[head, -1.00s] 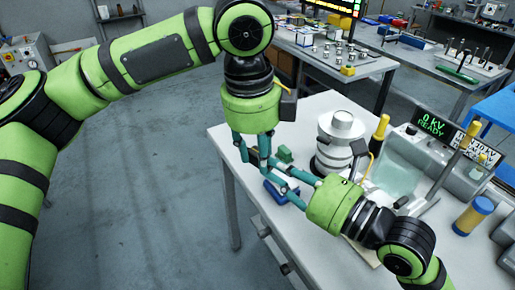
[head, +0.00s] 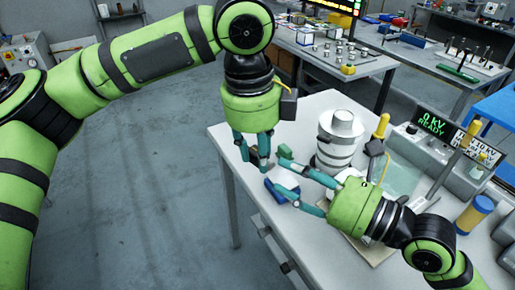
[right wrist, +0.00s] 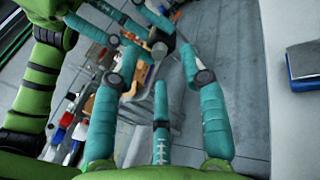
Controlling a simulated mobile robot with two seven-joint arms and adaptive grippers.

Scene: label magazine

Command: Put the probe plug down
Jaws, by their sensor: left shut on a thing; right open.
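My left gripper (head: 254,158) points down over the left edge of the white table (head: 239,186). It is shut on the probe plug, which is mostly hidden by the fingers in the head view. In the right wrist view a small dark grey part of the plug (right wrist: 160,48) shows by the left fingers (right wrist: 143,18). My right gripper (head: 281,172) comes in from the right, open and empty, its fingers spread close beside the left gripper. Its spread fingers also show in the right wrist view (right wrist: 160,72).
A blue item (head: 278,191) lies on the table below the right fingers; a blue block also shows in the right wrist view (right wrist: 304,61). A white ribbed insulator (head: 338,140) stands behind the right gripper. A tester with a green display (head: 432,121) stands at the right.

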